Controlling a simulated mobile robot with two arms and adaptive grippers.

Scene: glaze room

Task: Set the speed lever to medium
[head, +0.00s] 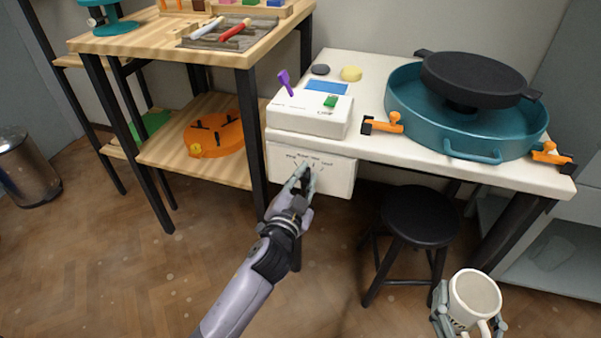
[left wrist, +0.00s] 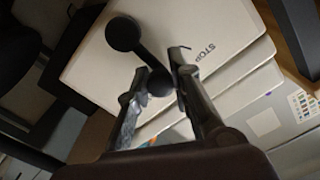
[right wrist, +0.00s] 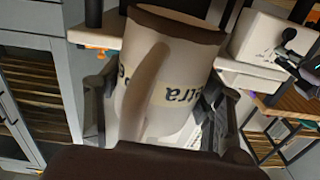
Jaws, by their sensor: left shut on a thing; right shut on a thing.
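The speed lever (left wrist: 143,50) is a black bar with a round end at each side, on a white panel marked STOP in the left wrist view. That panel (head: 338,181) hangs under the front edge of the white table in the head view, where its other labels are too small to read. My left gripper (head: 303,178) is at the panel front and hides most of the lever. In the left wrist view my left gripper (left wrist: 158,88) is shut on the lever's near knob. My right gripper (head: 469,322) is shut on a white mug (head: 474,293).
The white table (head: 385,155) carries a white control box (head: 310,116) and a teal basin (head: 430,127) with a black wheel head (head: 475,78). A black stool (head: 420,213) stands below. A wooden shelf unit (head: 165,50) is close on the left. The floor in front is clear.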

